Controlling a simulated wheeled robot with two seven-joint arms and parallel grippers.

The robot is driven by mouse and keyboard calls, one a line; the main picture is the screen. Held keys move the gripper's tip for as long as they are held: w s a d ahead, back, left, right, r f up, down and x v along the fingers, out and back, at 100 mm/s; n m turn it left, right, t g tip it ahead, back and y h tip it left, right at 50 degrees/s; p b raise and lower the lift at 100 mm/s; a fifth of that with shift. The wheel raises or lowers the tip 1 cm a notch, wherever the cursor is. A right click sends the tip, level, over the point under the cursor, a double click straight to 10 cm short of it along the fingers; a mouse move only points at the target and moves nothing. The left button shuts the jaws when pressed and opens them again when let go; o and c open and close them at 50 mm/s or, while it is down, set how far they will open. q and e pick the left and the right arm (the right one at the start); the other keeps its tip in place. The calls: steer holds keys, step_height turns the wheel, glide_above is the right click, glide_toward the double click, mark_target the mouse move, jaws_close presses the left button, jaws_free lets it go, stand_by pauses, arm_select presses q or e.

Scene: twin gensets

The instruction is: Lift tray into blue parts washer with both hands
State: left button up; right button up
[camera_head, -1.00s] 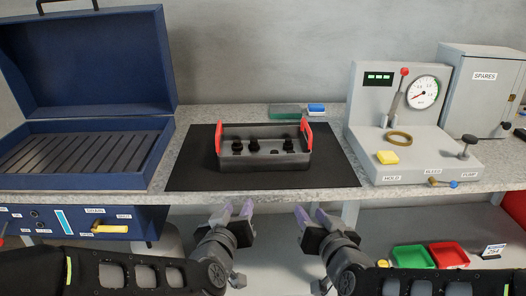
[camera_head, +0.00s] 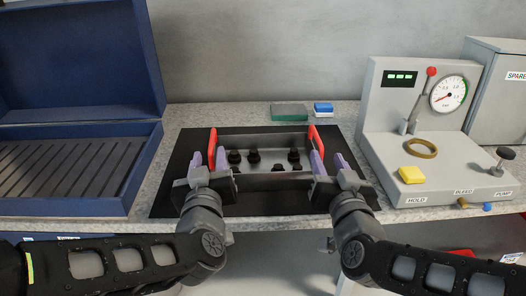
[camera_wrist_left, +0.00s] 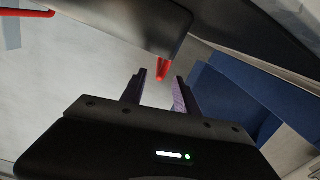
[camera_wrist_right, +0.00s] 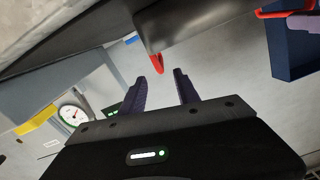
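The grey tray (camera_head: 270,180) lies on the black mat (camera_head: 172,190), with several black parts in it and a red handle at each end. My left gripper (camera_head: 209,160) is open at the tray's left end, by the left red handle (camera_head: 212,148). In the left wrist view, that handle (camera_wrist_left: 162,70) lies just ahead of the open fingers. My right gripper (camera_head: 328,164) is open at the right end, by the right red handle (camera_head: 314,135). In the right wrist view, that handle (camera_wrist_right: 157,63) lies ahead of the open fingers. The blue parts washer (camera_head: 150,150) stands open on the left.
The grey gauge unit (camera_head: 440,185) stands to the right of the mat, with a brass ring and a yellow block on it. The grey spares cabinet (camera_head: 495,90) is at the far right.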

mark_target(213, 131)
arm_select(q)
steer(key=shift+w+r, duration=0.1)
steer(key=shift+w, duration=0.2)
arm_select(e)
steer(key=shift+w, duration=0.3)
arm_select(q)
steer(key=shift+w, duration=0.1)
arm_select(e)
steer(key=shift+w, duration=0.1)
